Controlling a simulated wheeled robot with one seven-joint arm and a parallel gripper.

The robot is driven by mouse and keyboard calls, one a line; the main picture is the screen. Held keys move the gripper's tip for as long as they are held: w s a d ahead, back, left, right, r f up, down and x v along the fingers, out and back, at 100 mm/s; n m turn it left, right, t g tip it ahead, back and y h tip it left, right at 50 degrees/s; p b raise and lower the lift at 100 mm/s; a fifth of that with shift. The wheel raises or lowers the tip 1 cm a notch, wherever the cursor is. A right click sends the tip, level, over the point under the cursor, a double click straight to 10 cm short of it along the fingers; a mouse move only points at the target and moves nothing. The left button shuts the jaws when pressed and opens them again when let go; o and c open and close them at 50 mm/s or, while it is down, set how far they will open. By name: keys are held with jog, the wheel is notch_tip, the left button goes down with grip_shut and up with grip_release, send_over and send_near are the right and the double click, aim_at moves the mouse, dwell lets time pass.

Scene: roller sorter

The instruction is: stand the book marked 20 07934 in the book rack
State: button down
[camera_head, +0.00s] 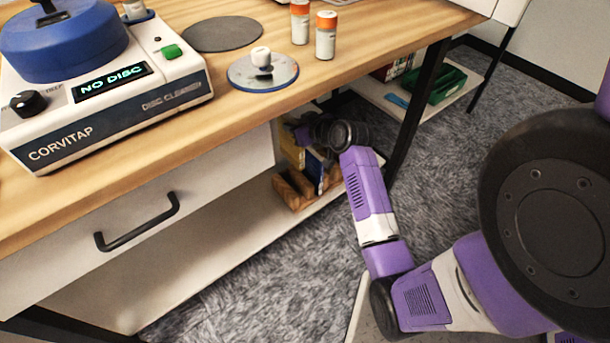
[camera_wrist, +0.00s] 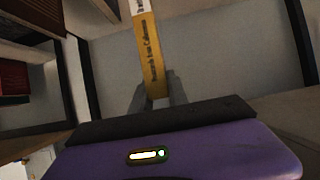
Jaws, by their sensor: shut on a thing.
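My gripper (camera_wrist: 157,98) is shut on a yellow-orange book (camera_wrist: 150,50), which stands up between the two grey fingers in the wrist view. Dark print runs along its spine, with a white label at the top; I cannot read the number. In the head view, my wrist partly hides the wooden book rack (camera_head: 288,194) on the low shelf under the table. A yellow book (camera_head: 292,150) and a blue book (camera_head: 314,168) show at the rack, beside my gripper. I cannot tell whether that yellow one is the held book, or whether the held book touches the rack.
The low white shelf (camera_head: 180,245) is bare left of the rack. A drawer (camera_head: 140,215) hangs above it, and a black table leg (camera_head: 415,105) stands just right of my arm. The disc cleaner (camera_head: 110,95) and orange-capped bottles (camera_head: 326,38) are on the tabletop.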

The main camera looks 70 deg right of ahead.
notch_tip(320, 180, down, 19)
jog(key=b, duration=0.7)
jog(key=shift+f+b, duration=0.1)
jog(key=shift+b, duration=0.3)
jog(key=c, duration=1.3)
grip_release()
